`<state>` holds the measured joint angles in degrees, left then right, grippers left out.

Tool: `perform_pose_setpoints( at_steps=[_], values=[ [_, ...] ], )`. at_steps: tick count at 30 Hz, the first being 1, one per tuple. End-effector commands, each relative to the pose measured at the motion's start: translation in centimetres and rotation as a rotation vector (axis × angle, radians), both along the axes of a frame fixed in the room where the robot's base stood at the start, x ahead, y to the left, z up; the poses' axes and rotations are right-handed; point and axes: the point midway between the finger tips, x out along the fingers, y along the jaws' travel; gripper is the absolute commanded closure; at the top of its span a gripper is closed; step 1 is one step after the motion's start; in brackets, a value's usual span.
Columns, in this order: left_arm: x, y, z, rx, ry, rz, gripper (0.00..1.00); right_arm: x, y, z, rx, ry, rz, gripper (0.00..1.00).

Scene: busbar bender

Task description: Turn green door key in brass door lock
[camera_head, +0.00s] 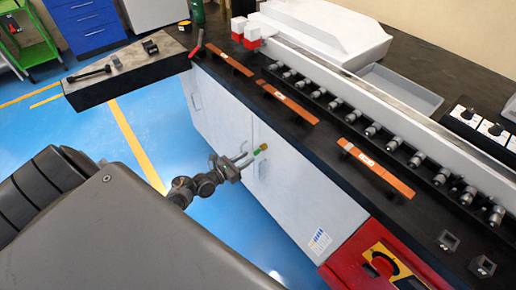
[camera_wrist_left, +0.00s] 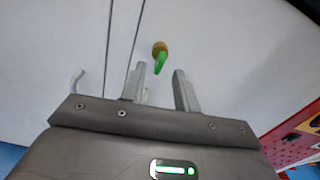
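The green door key (camera_wrist_left: 160,66) sticks out of the round brass door lock (camera_wrist_left: 159,48) on the white cabinet door. In the head view the key (camera_head: 256,153) and the lock (camera_head: 264,147) show small, just beyond my left gripper (camera_head: 244,158). In the wrist view my left gripper (camera_wrist_left: 160,74) is open, with a gap between its two grey fingers. My right gripper is not in view.
A door handle (camera_wrist_left: 76,80) is left of the gripper, beside the door seam. The black worktop (camera_head: 320,140) with copper bars (camera_head: 376,170) overhangs the cabinet. A red panel (camera_head: 350,262) is at the lower right. Blue floor (camera_head: 160,125) lies open to the left.

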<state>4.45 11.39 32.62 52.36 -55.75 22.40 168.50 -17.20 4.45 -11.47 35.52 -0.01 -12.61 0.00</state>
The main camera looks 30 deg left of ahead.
Motion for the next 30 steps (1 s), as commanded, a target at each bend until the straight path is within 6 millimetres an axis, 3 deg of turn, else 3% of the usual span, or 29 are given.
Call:
perform_pose_setpoints(
  at_steps=[6, 12, 25, 30],
  values=[
    [-4.1, 1.2, 0.0, 0.001, 0.002, 0.001, 0.69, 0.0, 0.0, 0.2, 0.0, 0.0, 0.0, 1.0],
    [-5.9, 1.8, 0.0, -0.001, 0.001, 0.0, 0.69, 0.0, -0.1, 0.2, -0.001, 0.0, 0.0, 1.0],
    [-6.2, 1.8, 0.0, 0.01, -0.004, 0.0, 0.69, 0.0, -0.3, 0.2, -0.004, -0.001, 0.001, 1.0],
    [-6.1, 1.9, -0.4, 0.228, -0.044, -0.002, 0.69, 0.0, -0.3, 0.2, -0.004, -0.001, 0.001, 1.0]
  ],
)
